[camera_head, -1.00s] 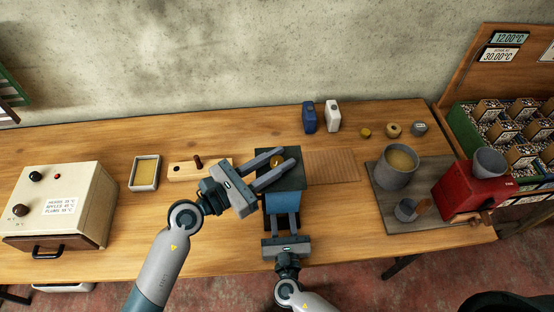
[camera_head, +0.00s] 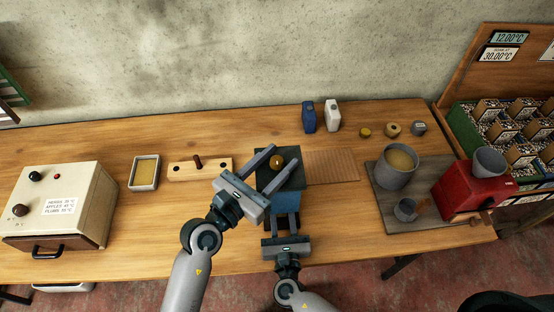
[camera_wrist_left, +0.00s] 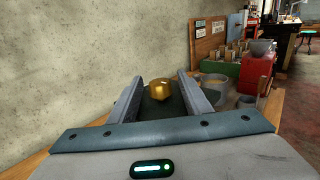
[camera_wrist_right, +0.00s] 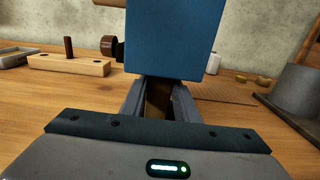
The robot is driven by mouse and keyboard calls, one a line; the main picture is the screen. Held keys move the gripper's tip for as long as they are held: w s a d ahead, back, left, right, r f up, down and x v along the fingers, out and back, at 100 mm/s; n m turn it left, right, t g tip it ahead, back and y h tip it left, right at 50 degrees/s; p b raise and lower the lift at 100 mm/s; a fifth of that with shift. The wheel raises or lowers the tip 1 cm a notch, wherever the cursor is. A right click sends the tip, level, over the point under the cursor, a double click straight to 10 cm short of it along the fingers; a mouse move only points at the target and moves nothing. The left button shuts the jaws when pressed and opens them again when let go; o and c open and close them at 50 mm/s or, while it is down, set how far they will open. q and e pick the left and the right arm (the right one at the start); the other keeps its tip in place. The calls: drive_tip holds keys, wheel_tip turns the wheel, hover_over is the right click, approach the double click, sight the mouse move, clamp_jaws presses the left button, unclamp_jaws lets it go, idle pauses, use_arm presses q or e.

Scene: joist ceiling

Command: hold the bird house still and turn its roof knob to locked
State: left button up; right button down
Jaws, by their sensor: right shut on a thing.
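The blue bird house (camera_head: 288,199) stands near the front of the bench, with a dark roof (camera_head: 267,183) and a round golden knob (camera_head: 277,162) on top. My left gripper (camera_head: 271,160) is open, with one finger on each side of the knob. In the left wrist view the knob (camera_wrist_left: 160,89) shows between the spread fingers, with gaps beside it. My right gripper (camera_head: 286,217) is shut on the bird house from the front. In the right wrist view its fingers close on a brown part below the blue body (camera_wrist_right: 175,40). I cannot read any lock mark.
A wooden block with a dark peg (camera_head: 198,163) and a tray (camera_head: 145,172) lie left. A cream box (camera_head: 60,205) stands far left. A slatted mat (camera_head: 332,167), a grey pot (camera_head: 397,168) and a red machine (camera_head: 470,190) are right. Blue and white bottles (camera_head: 321,117) stand behind.

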use_arm(q)
drive_tip(key=v, duration=1.2)
idle(0.5)
use_arm(e)
drive_tip(key=c, duration=1.3)
unclamp_jaws()
drive_tip(key=shift+s, duration=0.15)
drive_tip(key=s, duration=1.1)
drive_tip(key=shift+s, duration=0.35)
drive_tip(key=shift+a, duration=0.1)
